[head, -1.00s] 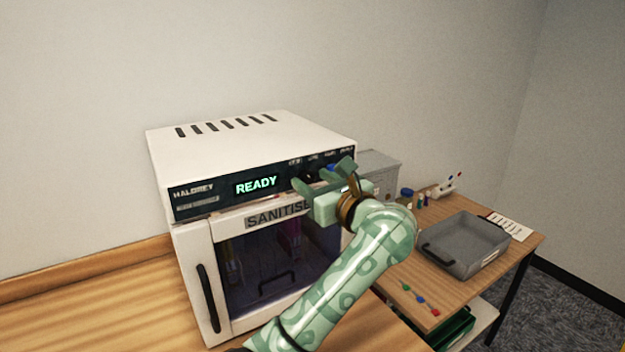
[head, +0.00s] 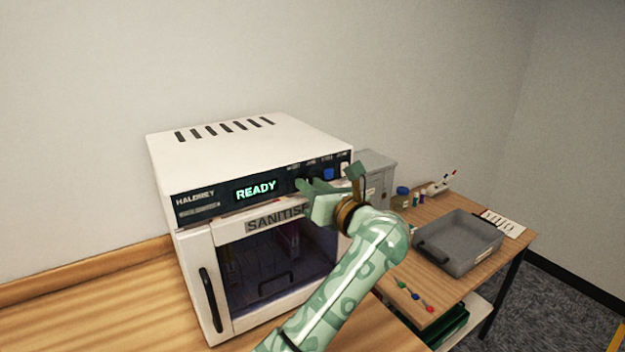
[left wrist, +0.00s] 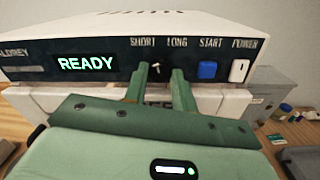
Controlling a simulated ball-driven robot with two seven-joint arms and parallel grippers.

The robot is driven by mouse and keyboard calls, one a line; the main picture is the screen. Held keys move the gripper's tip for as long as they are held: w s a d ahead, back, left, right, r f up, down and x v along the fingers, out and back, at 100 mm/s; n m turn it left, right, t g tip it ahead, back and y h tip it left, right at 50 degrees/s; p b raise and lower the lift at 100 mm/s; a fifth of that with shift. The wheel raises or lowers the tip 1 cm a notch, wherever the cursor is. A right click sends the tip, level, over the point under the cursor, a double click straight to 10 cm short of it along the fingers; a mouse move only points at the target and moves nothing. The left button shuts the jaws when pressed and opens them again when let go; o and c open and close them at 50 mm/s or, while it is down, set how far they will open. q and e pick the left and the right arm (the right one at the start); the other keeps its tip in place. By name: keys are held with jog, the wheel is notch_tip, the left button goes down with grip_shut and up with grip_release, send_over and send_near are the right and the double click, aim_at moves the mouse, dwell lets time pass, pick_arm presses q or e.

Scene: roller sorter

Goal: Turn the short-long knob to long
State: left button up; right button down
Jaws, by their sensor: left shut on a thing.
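The white sanitiser cabinet (head: 250,145) stands on the wooden counter, its dark front panel reading READY. In the left wrist view, the short-long knob (left wrist: 157,66) shows as a small pale tip below the SHORT and LONG labels. My left gripper (left wrist: 159,78) is shut on it, one finger on each side. Most of the knob is hidden by the fingers, and I cannot tell exactly which way it points. In the head view my left gripper (head: 303,186) is at the panel and covers the knob. My right gripper is not in view.
Right of the knob are the blue START button (left wrist: 207,70) and the white POWER switch (left wrist: 239,70). The cabinet door (head: 212,300) is closed below the panel. A side table at right holds a grey tray (head: 462,262), small bottles and coloured items.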

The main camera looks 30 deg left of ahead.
pick_arm(q)
jog(key=m+p, duration=0.6)
jog(key=shift+r, duration=0.15)
jog(key=shift+f+m+p, duration=0.2)
jog(key=shift+m+p, duration=1)
jog(key=shift+m, duration=0.3)
jog(key=o, duration=1)
jog(key=shift+f, duration=0.15)
